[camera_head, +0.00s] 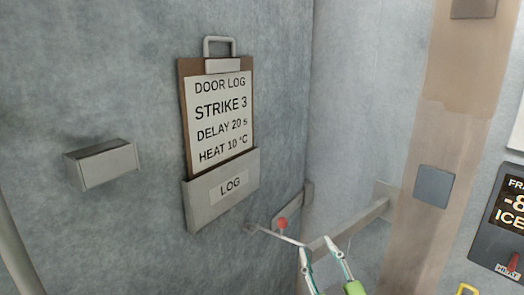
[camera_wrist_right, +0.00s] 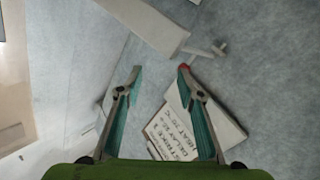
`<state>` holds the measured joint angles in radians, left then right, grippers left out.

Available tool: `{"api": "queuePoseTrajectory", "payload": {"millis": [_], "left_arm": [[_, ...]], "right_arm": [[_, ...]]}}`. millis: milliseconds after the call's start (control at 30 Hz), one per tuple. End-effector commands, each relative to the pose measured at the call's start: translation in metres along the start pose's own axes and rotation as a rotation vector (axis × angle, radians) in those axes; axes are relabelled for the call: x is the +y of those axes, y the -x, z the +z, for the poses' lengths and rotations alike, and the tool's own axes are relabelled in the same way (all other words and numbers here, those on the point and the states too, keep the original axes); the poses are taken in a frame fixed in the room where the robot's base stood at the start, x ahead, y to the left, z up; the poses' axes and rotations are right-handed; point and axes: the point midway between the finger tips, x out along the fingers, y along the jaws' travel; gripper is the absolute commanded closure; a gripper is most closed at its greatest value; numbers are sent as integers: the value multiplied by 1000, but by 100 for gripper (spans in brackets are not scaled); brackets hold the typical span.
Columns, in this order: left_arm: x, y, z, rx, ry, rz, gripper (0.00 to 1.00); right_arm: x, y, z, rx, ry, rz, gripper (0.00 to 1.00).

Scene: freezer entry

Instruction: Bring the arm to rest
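My right gripper (camera_head: 315,244) comes up from the bottom of the head view, right of centre, with green parts below its fingers. A small red knob (camera_head: 282,223) and a thin rod (camera_head: 275,235) lie just up and left of the fingertips in the head view. I cannot tell whether the fingers touch them. My left gripper is in neither view.
A door log clipboard (camera_head: 219,115) stands in a grey log holder (camera_head: 222,190) on the frosted wall. A small grey box (camera_head: 101,164) juts out at left. A metal rail (camera_head: 354,222) crosses behind the gripper. A display panel (camera_head: 503,225) is at far right.

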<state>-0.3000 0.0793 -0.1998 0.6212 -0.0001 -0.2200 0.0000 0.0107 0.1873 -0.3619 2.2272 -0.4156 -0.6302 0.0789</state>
Motion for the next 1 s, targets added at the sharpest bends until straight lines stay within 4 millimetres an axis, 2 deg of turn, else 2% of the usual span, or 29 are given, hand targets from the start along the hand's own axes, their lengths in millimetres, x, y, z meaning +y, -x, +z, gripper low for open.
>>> {"api": "queuePoseTrajectory", "payload": {"millis": [33, 100, 167, 200, 300, 400, 500, 767, 1000], "left_arm": [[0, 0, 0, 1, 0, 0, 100], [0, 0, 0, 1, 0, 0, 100], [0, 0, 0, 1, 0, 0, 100], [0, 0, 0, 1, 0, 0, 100], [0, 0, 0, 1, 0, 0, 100], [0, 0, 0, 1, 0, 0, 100], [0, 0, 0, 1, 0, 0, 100], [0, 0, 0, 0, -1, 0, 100], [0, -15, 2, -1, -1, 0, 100]], "right_arm": [[-4, 15, 36, -116, -40, -12, 65], [-9, 38, 82, -270, -88, -30, 65], [-16, 62, 118, -402, -125, -52, 65], [-22, 81, 141, -490, -149, -68, 65], [-36, 133, 189, -698, -202, -113, 65], [-49, 182, 220, -868, -240, -156, 65], [-59, 225, 240, -1003, -268, -197, 65], [-78, 325, 265, -1288, -321, -294, 65], [-113, 317, 336, -1318, -317, -307, 65]]}}
